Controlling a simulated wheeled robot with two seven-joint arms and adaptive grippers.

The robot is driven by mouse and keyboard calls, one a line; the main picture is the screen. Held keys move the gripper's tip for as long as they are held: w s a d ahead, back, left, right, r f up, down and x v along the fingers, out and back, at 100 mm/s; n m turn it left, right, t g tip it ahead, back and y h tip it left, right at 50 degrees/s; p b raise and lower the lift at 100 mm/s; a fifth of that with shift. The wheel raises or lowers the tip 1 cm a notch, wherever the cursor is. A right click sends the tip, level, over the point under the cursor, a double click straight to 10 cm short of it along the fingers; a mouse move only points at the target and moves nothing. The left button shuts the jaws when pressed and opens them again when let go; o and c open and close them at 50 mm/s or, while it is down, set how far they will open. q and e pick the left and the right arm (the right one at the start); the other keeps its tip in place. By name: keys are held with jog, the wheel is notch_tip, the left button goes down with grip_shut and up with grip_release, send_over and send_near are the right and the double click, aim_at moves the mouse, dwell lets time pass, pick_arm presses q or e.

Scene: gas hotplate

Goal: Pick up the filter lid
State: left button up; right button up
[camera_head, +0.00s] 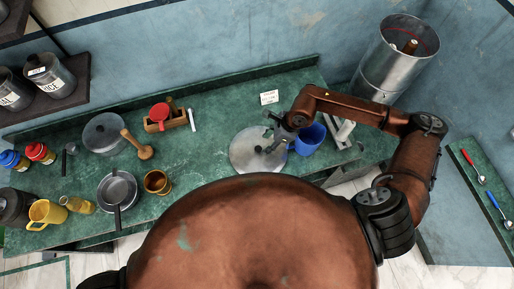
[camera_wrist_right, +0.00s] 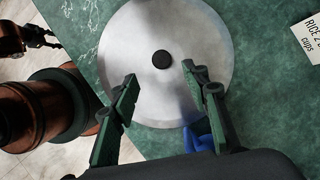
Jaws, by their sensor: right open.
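The filter lid (camera_head: 246,156) is a flat, round grey metal disc lying on the green counter. The right wrist view shows its whole face (camera_wrist_right: 158,25), with a small black knob (camera_wrist_right: 161,59) at the centre. My right gripper (camera_head: 271,140) is above the lid, partly covering it in the head view. In the right wrist view its two green fingers (camera_wrist_right: 160,74) are apart, on either side of and just short of the knob, with nothing between them. A dark, jointed end of what looks like my left arm (camera_wrist_right: 44,38) shows at the upper left; its finger state is unclear.
A blue cup (camera_head: 311,138) stands close right of the lid and gripper; part of it shows in the wrist view (camera_wrist_right: 199,137). A small rice card (camera_head: 269,97) is behind. A brass mug (camera_head: 157,182), pan (camera_head: 118,190) and pot (camera_head: 101,134) stand left. Counter between is clear.

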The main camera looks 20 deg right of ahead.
aim_at(259, 149)
jog(key=p+x, duration=0.1)
jog(key=x, duration=0.6)
jog(key=shift+w+f, duration=0.1)
jog(key=shift+w, duration=0.05)
jog(key=shift+c, duration=0.6)
grip_shut()
